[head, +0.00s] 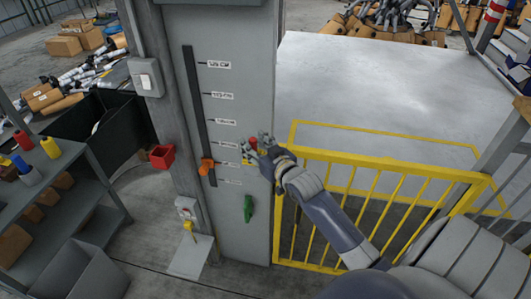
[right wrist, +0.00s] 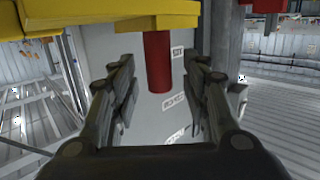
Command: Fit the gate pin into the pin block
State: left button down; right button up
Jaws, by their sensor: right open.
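My right gripper (head: 257,147) is at the right edge of the grey column, its open fingers pointing at a short red pin-like cylinder (head: 252,142). In the right wrist view, the red cylinder (right wrist: 158,62) lies between the two open fingers (right wrist: 162,88), with a visible gap on each side. Its upper end in that picture meets a yellow block (right wrist: 110,32). I cannot tell how deep it sits in the block. The yellow block is mostly hidden behind the gripper in the head view. My left gripper is not in view.
A yellow gate (head: 390,165) stands right of the grey column (head: 230,130). The column carries an orange slider (head: 206,166), labels and a green part (head: 248,208). A red bin (head: 161,157) hangs left of it. A shelf (head: 60,150) with bottles stands at far left.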

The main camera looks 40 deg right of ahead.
jog(key=s+r, duration=0.1)
jog(key=s, duration=0.9)
jog(key=shift+s+a+r, duration=0.35)
jog(key=shift+a, duration=0.1)
